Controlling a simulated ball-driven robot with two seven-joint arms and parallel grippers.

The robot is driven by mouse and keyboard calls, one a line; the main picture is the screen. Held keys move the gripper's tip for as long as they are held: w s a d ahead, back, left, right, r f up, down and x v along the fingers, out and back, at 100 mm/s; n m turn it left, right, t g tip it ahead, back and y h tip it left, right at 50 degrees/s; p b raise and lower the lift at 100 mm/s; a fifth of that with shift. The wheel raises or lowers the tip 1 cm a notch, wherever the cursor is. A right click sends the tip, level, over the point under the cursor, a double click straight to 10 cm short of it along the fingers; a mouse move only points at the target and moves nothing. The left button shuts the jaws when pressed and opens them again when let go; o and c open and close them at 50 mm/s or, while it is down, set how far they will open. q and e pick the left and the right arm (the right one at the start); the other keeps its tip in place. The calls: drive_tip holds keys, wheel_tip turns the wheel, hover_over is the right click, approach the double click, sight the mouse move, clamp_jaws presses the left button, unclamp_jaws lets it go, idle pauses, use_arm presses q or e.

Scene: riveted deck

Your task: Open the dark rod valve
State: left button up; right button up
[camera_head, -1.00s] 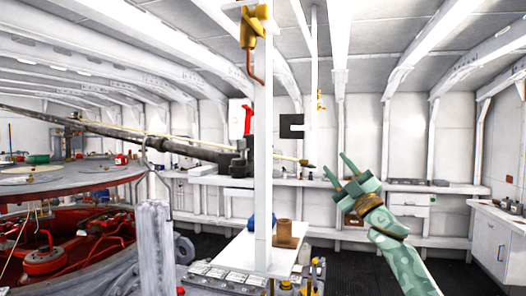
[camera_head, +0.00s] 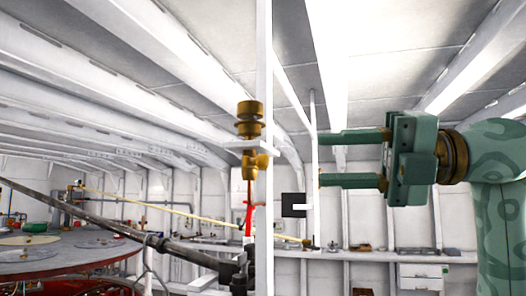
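A long dark rod (camera_head: 120,232) slopes down from the left edge toward a dark clamp-like fitting (camera_head: 240,270) beside the white post. A brass valve-like fitting (camera_head: 249,122) sits on a bracket on the post, with a red part (camera_head: 249,218) below it. I cannot tell which of these is the valve's handle. My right gripper (camera_head: 319,158) is open and empty, its two green fingers pointing left, one above the other. In the picture its tips are just right of the post, apart from the brass fitting. My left gripper is out of view.
The white post (camera_head: 264,70) stands upright between the brass fitting and my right gripper. A black square with a white mark (camera_head: 290,200) shows right of the post. A round grey-topped table (camera_head: 60,255) is at lower left. A bench (camera_head: 380,256) runs along the far wall.

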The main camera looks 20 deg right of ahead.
sight(261, 162)
drive_tip(key=p+x, duration=0.2)
drive_tip(key=x, duration=0.8)
drive_tip(key=shift+w, duration=0.15)
drive_tip(key=shift+f, duration=0.1)
